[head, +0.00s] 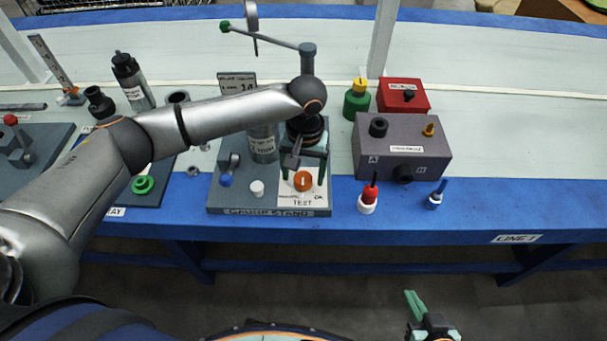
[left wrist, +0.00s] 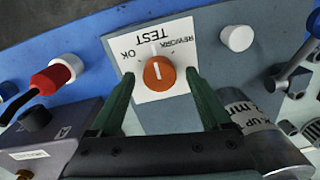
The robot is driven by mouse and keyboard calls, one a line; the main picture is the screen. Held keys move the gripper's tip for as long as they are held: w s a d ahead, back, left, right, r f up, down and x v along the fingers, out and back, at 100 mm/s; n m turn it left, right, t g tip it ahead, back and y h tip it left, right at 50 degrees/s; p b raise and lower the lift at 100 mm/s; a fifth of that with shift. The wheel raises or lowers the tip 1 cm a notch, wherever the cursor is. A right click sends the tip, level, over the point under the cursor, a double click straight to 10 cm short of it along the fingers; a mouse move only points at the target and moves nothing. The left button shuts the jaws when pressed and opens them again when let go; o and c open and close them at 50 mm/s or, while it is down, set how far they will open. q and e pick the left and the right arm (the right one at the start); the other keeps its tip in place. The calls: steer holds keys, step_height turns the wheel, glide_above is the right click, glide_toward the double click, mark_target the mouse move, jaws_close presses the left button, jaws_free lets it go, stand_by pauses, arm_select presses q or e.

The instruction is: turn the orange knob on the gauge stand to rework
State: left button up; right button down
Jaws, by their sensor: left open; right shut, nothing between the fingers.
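The orange knob (head: 303,181) sits on a white label plate (head: 290,197) near the front right corner of the grey gauge stand (head: 221,202). In the left wrist view the knob (left wrist: 159,72) shows a white line along the TEST direction. REWORK and OK are printed on opposite sides of TEST, and the text appears upside down there. My left gripper (head: 302,172) is open above the knob, with one green finger on each side of it; I cannot tell whether they touch it. My right gripper (head: 415,303) is shut and empty, low in front of the table.
The blue table edge at front right is clear.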

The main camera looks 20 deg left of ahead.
arm_select(q)
steer(key=shift+f, duration=0.15)
arm_select(e)
steer(key=shift+w+r, duration=0.25)
steer(key=shift+r, duration=0.05)
arm_select(q)
steer(key=shift+c, duration=0.3)
arm_select(e)
steer(key=shift+w, duration=0.1)
arm_select(q)
steer(key=c, duration=0.3)
jaws_close()
arm_select(e)
steer(key=shift+a, duration=0.1)
